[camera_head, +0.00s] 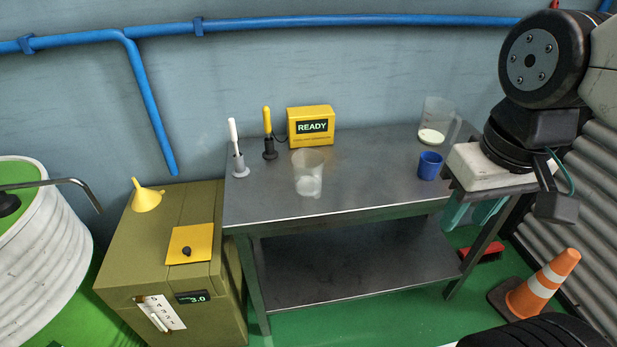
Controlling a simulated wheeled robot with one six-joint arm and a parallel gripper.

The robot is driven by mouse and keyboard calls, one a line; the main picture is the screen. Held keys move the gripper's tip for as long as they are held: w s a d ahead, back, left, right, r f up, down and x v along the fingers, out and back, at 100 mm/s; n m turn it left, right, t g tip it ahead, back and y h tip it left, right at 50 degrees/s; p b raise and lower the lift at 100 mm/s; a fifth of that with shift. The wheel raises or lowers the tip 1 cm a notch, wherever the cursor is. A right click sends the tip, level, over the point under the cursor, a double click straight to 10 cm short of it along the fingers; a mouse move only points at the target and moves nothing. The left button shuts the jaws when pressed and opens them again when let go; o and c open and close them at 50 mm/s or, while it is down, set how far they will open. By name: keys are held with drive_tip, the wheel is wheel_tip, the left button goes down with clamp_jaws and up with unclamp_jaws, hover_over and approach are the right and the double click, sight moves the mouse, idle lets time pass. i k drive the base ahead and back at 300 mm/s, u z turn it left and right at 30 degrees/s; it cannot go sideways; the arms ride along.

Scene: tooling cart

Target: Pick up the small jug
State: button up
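Two clear jugs stand upright on the metal cart (262,205). One clear jug (309,172) is near the middle, with a little whitish content low down; I cannot make out a handle on it. The other clear jug (437,118) is at the back right, with a handle on its right side and white content at the bottom. It looks somewhat larger, but it is hard to compare. My gripper (474,214) hangs at the cart's right end, teal fingers pointing down. The fingers look apart with nothing between them. It is right of both jugs and touches neither.
A blue cup (430,166) stands on the cart close to my gripper. A traffic cone (541,284) is on the floor at right. The cart's front middle is clear.

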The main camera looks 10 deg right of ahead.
sight(307, 165)
drive_tip(key=z, duration=1.9)
drive_tip(key=k, duration=0.75)
drive_tip(key=u, duration=0.85)
drive_tip(key=i, duration=0.5)
